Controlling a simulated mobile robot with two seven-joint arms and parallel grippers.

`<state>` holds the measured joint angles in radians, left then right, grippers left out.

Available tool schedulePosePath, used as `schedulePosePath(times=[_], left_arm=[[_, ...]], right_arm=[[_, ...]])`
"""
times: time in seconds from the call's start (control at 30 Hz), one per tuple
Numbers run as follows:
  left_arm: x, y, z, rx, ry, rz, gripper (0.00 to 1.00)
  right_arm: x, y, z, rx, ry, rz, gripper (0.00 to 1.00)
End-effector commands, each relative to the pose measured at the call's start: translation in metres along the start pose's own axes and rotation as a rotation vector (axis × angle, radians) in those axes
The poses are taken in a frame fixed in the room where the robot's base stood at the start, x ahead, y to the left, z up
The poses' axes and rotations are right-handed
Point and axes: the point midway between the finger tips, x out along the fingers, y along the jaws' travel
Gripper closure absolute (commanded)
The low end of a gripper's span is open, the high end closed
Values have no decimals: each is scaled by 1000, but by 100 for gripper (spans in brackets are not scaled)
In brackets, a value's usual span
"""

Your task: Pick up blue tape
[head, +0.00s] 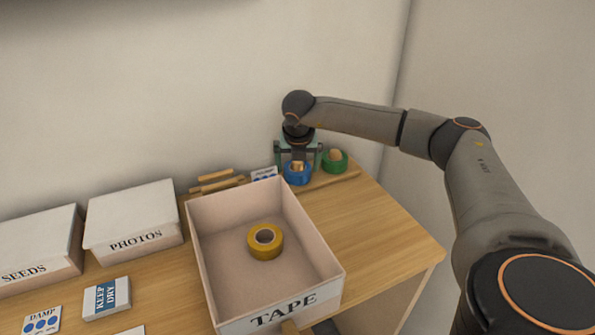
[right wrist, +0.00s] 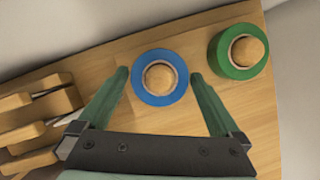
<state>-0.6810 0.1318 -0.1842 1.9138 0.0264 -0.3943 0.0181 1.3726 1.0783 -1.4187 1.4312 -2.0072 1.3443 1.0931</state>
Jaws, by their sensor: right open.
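The blue tape (head: 297,176) is a roll lying flat at the back of the wooden table, right of the box's far end. My right gripper (head: 298,163) is above it and open, pointing down. In the right wrist view, the blue tape (right wrist: 183,92) lies between the two green fingers, with the gripper (right wrist: 158,80) empty. The left finger is close to the roll's left side and the right finger close to its right side; I cannot tell if either touches. My left gripper is not in view.
A green tape roll (head: 335,161) lies just right of the blue one. An open box labelled TAPE (head: 320,293) holds a yellow roll (head: 265,241). Wooden pieces (right wrist: 35,120) lie left of the gripper. A PHOTOS box (head: 132,215) and a SEEDS box (head: 40,250) stand further left.

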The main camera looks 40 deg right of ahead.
Motion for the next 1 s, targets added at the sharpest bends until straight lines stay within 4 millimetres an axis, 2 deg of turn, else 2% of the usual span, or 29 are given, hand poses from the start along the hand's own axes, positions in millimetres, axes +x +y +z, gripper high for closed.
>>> schedulePosePath(times=[0.2, 0.83, 1.0], left_arm=[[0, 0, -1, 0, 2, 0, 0], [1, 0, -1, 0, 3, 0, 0], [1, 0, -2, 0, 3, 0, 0]], right_arm=[[0, 0, 0, 0, 0, 0, 2], [0, 0, 0, 1, 0, 0, 73], [0, 0, 0, 1, 0, 0, 74]])
